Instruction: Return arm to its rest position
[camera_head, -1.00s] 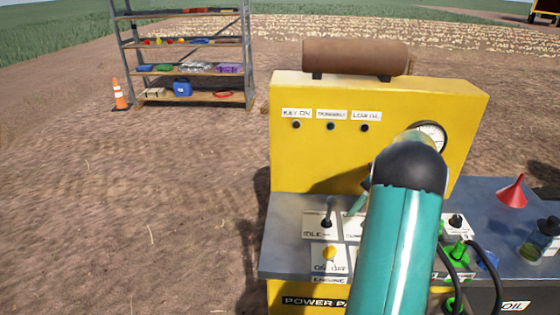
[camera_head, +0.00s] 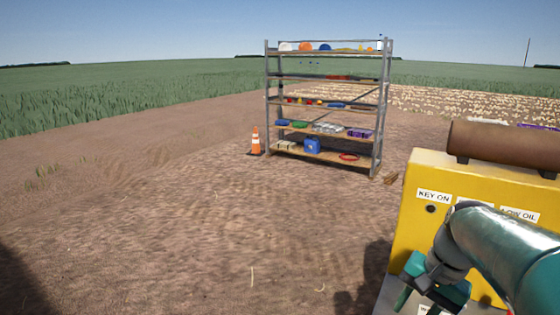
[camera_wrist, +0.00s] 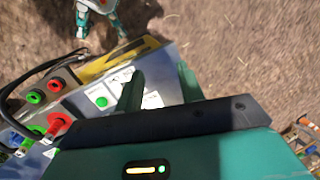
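My teal gripper (camera_head: 418,303) is at the lower right of the head view, low in front of the yellow power panel (camera_head: 408,220). Its fingers point down and the picture's bottom edge cuts off their surroundings. In the wrist view, the two teal fingers of my gripper (camera_wrist: 160,72) stand apart with nothing between them. Beyond them lies the grey control deck with a green light (camera_wrist: 101,102) and white labels. My arm hides part of the panel's label row in the head view; the KEY ON label (camera_head: 433,196) still shows.
A brown cylinder (camera_head: 500,145) tops the panel. In the wrist view, red and green plugs (camera_wrist: 56,123) with dark cables sit at left. A metal shelf (camera_head: 325,80) of supplies and an orange cone (camera_head: 255,142) stand farther back. Open dirt (camera_head: 180,230) lies at left.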

